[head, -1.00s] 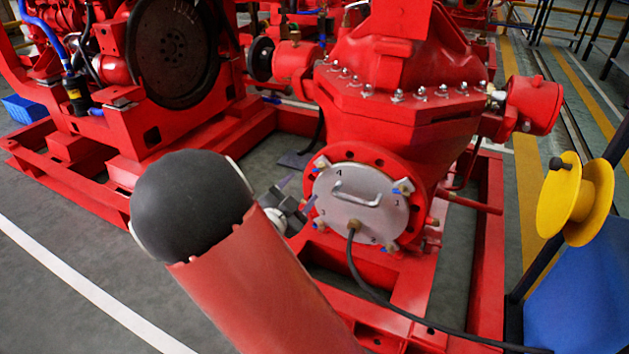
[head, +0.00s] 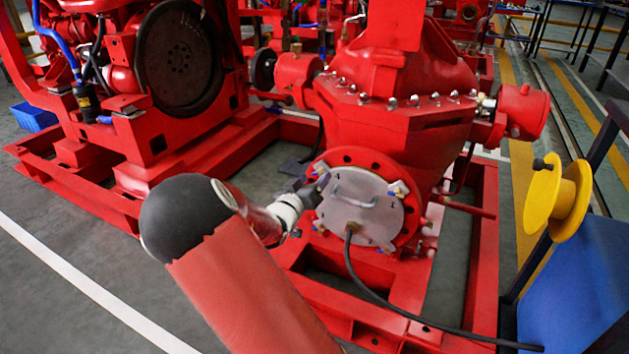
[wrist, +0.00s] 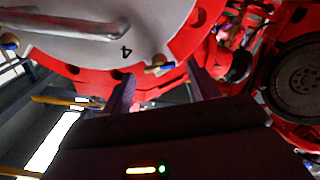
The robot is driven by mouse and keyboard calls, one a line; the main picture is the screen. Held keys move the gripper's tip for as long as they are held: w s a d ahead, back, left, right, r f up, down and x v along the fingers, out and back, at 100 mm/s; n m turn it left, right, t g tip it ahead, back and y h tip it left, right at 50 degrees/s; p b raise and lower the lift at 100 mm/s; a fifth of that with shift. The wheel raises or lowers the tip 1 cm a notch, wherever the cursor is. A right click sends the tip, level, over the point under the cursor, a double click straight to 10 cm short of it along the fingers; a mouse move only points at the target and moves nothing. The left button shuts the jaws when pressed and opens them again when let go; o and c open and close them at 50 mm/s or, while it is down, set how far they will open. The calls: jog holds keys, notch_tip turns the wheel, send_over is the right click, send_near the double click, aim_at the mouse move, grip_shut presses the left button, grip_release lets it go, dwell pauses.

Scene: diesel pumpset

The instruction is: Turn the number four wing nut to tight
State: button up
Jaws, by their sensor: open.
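The round grey cover plate (head: 362,212) with a bar handle sits on the red pump flange. In the wrist view the plate (wrist: 75,52) bears the number 4, and a small tan wing nut (wrist: 158,67) sits at its rim beside that number. This number four wing nut (head: 321,167) is at the plate's upper left in the head view, small and partly hidden by my gripper. My gripper (head: 313,189) is at the plate's left edge. In the wrist view its two fingers (wrist: 162,88) are apart, with the nut showing between and beyond their tips. Contact cannot be told.
Other wing nuts (head: 398,187) sit around the plate. A black cable (head: 352,265) runs from the plate's lower part to the right. A yellow reel (head: 557,200) and blue panel (head: 575,290) stand at right. Red base rails (head: 485,260) surround the pump; grey floor is open at left.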

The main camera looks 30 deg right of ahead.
jog(key=shift+w+d, duration=0.4)
jog(key=shift+d, duration=0.15)
jog(key=c, duration=1)
jog(key=shift+f+m+b, duration=0.2)
jog(key=shift+m+b, duration=0.6)
jog(key=shift+m, duration=0.2)
jog(key=shift+r+m+b, duration=0.15)
jog(key=shift+m+b, duration=0.15)
jog(key=shift+m, duration=0.9)
jog(key=o, duration=1)
